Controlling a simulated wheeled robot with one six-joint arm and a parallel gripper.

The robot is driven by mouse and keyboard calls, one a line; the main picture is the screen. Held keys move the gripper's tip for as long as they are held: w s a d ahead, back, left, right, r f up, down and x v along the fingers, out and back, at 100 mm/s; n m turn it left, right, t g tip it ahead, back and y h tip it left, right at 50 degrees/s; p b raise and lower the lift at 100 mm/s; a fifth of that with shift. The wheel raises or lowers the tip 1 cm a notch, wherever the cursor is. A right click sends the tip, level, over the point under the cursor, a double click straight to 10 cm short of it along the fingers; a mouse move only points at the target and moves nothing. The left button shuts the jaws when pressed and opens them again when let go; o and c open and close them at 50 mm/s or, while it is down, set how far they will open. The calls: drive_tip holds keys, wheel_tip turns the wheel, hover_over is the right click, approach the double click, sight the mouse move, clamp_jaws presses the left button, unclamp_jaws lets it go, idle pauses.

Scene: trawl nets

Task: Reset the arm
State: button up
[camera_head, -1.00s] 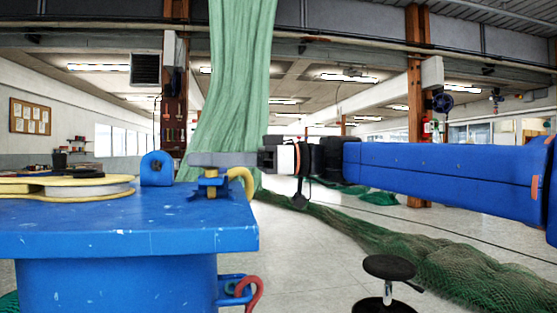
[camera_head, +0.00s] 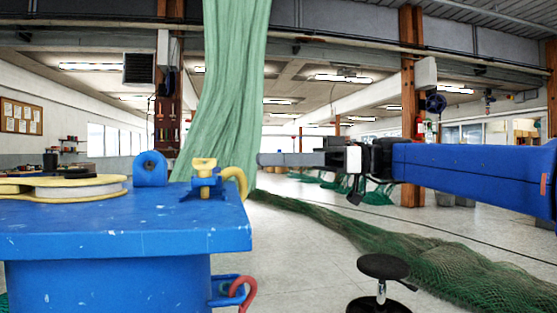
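My gripper (camera_head: 262,159) is at mid-height in the picture, right of the blue table (camera_head: 120,228). It points left on my blue arm, which reaches in from the right edge. Its grey fingers show side-on, so the gap between them cannot be seen. I see no object in them. A blue block with a yellow top (camera_head: 204,180) stands at the table's right end, left of the fingertips and apart from them. A curved yellow hook-like piece (camera_head: 238,181) is beside that block.
A blue lug (camera_head: 150,169) and a yellow-rimmed spool (camera_head: 78,188) are on the table. More net (camera_head: 430,262) lies on the floor at the right. A black stool (camera_head: 383,267) stands below the arm.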

drive_tip(key=shift+d, duration=0.4)
drive_tip(key=s+d+f+m+t+h, duration=0.2)
drive_tip(key=d+f+m+h, duration=0.15)
drive_tip(key=f, duration=0.55)
drive_tip(key=s+d+f+m+t+h, duration=0.25)
drive_tip(key=d+f+m, duration=0.2)
drive_tip(key=f, duration=0.45)
drive_tip(key=s+d+f+m+t+h, duration=0.2)
drive_tip(key=s+d+f+m+h, duration=0.15)
drive_tip(key=f, duration=0.55)
drive_tip(key=s+d+f+m+t+h, duration=0.1)
drive_tip(key=s+d+f+m+h, duration=0.3)
drive_tip(key=d+f, duration=0.5)
drive_tip(key=s+d+f+m+t+h, duration=0.1)
drive_tip(key=s+d+f+m+h, duration=0.3)
drive_tip(key=d+f, duration=0.5)
wheel_tip(320, 180, down, 3)
drive_tip(key=shift+d+r+m, duration=0.1)
drive_tip(key=shift+d+m, duration=0.3)
drive_tip(key=shift+m, duration=0.15)
